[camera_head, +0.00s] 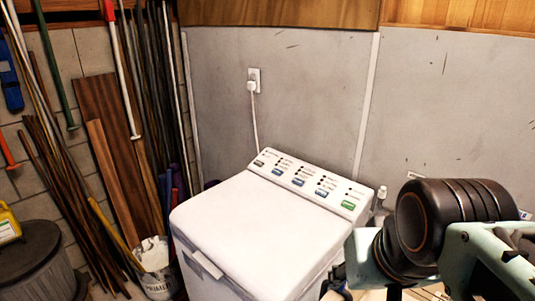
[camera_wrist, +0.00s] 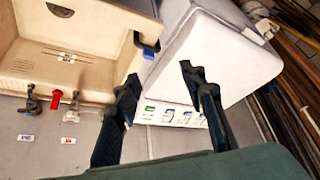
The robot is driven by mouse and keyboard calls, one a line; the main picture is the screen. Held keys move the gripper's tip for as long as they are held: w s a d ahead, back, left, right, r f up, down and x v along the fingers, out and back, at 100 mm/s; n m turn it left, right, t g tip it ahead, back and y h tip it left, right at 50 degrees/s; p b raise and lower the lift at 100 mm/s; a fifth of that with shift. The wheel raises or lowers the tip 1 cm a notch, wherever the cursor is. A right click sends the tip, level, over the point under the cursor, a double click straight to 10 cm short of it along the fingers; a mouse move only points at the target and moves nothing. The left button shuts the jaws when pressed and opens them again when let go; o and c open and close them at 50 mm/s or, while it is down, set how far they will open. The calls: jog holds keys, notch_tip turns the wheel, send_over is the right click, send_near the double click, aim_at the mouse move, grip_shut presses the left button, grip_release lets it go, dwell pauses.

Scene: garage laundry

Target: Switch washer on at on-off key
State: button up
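The white washer (camera_head: 250,235) stands against the grey wall with its lid shut. Its sloped control panel (camera_head: 310,186) runs along the back edge, with a dark key (camera_head: 259,164) at the left end, several blue keys (camera_head: 298,182) between and a green key (camera_head: 347,204) at the right end. The key labels are too small to read. In the wrist view the washer (camera_wrist: 215,60) shows turned round, with the green key (camera_wrist: 149,109) near the left finger. My gripper (camera_wrist: 161,71) is open and empty, its fingers spanning part of the panel in the picture; I see no contact.
A beige utility sink (camera_wrist: 75,45) with taps stands beside the washer. A wall outlet (camera_head: 254,80) with a white cord is behind the washer. Poles and planks (camera_head: 105,150) lean at the left, near a white bucket (camera_head: 157,270) and a dark bin (camera_head: 35,262).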

grip_shut()
dwell(1.3)
